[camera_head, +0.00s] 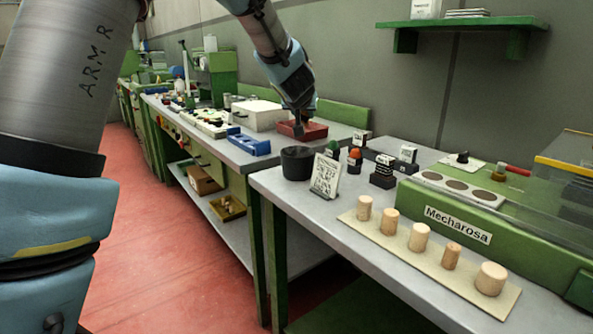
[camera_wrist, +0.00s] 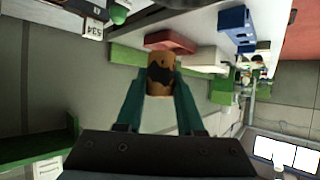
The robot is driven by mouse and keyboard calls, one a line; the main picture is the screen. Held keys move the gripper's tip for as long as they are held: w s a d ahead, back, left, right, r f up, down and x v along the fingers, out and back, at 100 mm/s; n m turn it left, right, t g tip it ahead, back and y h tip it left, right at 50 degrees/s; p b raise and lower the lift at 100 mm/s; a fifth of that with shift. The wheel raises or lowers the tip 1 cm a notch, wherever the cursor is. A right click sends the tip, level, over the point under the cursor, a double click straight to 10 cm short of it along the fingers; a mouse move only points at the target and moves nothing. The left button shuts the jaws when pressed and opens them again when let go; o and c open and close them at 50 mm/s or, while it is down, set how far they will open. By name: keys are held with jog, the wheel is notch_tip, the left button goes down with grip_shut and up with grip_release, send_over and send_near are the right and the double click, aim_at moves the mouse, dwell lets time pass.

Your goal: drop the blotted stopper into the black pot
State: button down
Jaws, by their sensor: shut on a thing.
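My gripper (camera_head: 298,127) is shut on the blotted stopper. In the wrist view the blotted stopper (camera_wrist: 162,88) is a tan cork cylinder with a large dark blot on its side, held between the two green fingers of my gripper (camera_wrist: 160,98). In the head view the stopper is too small and dark to make out clearly. The black pot (camera_head: 297,165) stands on the near grey bench at its left end. My gripper appears above the pot in the picture, apart from it, in front of the red tray. How far behind the pot it is I cannot tell.
Several plain stoppers (camera_head: 419,238) stand in a row on a beige board. A printed card (camera_head: 325,176) leans right beside the pot. Small bottles and black blocks (camera_head: 383,172) stand behind it. A red tray (camera_head: 315,132) and blue bin (camera_head: 249,144) are on the far bench.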

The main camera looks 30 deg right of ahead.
jog(key=shift+f+b, duration=1.6)
jog(key=shift+f, duration=0.25)
jog(key=shift+c, duration=2.2)
grip_release()
jog(key=p+v, duration=0.2)
jog(key=v, duration=0.9)
